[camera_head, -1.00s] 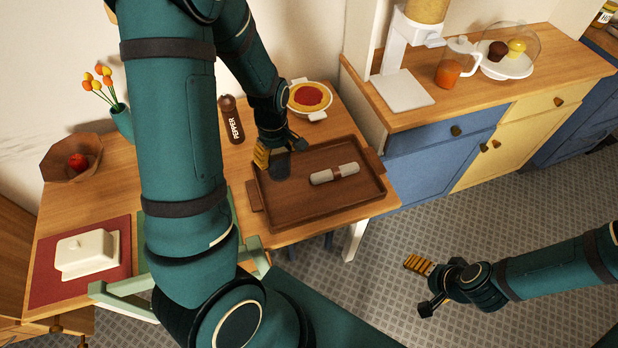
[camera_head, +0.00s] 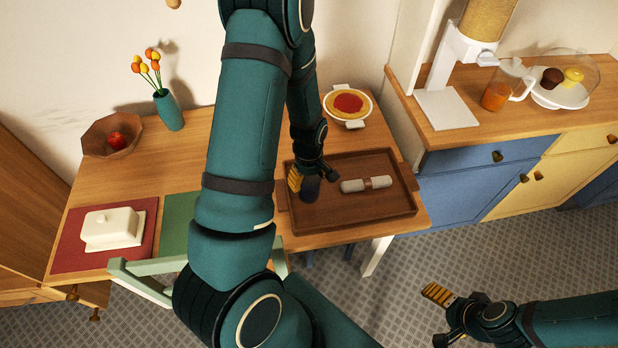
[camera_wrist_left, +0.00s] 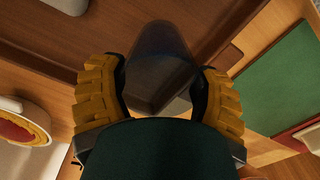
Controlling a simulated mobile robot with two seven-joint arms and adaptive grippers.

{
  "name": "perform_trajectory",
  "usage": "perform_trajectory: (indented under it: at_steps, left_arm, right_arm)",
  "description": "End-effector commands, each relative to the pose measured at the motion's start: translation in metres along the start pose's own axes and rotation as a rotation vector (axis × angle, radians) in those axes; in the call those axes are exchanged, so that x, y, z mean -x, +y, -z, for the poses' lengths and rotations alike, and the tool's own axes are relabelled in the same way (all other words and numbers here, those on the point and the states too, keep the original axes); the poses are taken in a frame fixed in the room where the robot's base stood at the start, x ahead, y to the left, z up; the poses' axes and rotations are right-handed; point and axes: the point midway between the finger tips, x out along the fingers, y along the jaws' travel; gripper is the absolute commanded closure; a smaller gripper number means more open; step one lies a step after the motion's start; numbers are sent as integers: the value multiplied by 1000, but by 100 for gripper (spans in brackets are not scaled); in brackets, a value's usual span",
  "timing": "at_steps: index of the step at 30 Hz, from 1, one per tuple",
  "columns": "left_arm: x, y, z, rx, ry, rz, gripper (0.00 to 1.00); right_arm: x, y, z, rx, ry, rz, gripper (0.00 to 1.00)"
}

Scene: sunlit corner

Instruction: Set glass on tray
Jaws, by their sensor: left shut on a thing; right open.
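The brown wooden tray (camera_head: 345,216) lies on the table's right part. My left gripper (camera_head: 304,184) is over the tray's left part, shut on a dark see-through glass (camera_head: 311,190). In the left wrist view the glass (camera_wrist_left: 160,60) stands out between the two yellow-padded fingers of the gripper (camera_wrist_left: 160,92), with the tray (camera_wrist_left: 225,20) behind it. I cannot tell whether the glass touches the tray. My right gripper (camera_head: 441,316) is open and empty above the floor, at the lower right.
A grey-white roll with a brown band (camera_head: 353,186) lies in the tray, right of the glass. A white dish with red filling (camera_head: 347,121) stands behind the tray. A green mat (camera_head: 177,215) and a butter dish (camera_head: 112,230) are left. The tray's front part is bare.

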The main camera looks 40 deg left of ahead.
Motion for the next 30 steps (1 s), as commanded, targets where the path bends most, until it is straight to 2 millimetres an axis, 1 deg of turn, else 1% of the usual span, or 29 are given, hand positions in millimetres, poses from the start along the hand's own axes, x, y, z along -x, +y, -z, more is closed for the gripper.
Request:
perform_trajectory:
  at_steps: [5, 6, 8, 9, 17, 20, 23, 30]
  left_arm:
    - [-3, 0, 0, 0, 0, 0, 75]
    - [-4, 0, 0, 1, 0, 0, 26]
    - [-3, 0, 0, 1, 0, 0, 5]
    - [-3, 0, 0, 1, 0, 0, 0]
    - [-2, 0, 0, 0, 0, 0, 0]
    - [3, 0, 0, 0, 0, 0, 0]
    - [16, 1, 1, 0, 3, -4, 0]
    - [67, 1, 0, 0, 2, -5, 0]
  right_arm:
    - [-3, 1, -1, 0, -2, 0, 15]
    - [-3, 1, -1, 1, -2, 0, 15]
    - [-2, 1, -1, 0, -2, 0, 15]
    - [-2, 1, -1, 0, -2, 0, 15]
    - [-2, 1, -1, 0, -2, 0, 15]
    - [2, -1, 0, 0, 1, 0, 15]
    - [4, -1, 2, -1, 3, 0, 15]
    - [13, -5, 6, -4, 12, -1, 15]
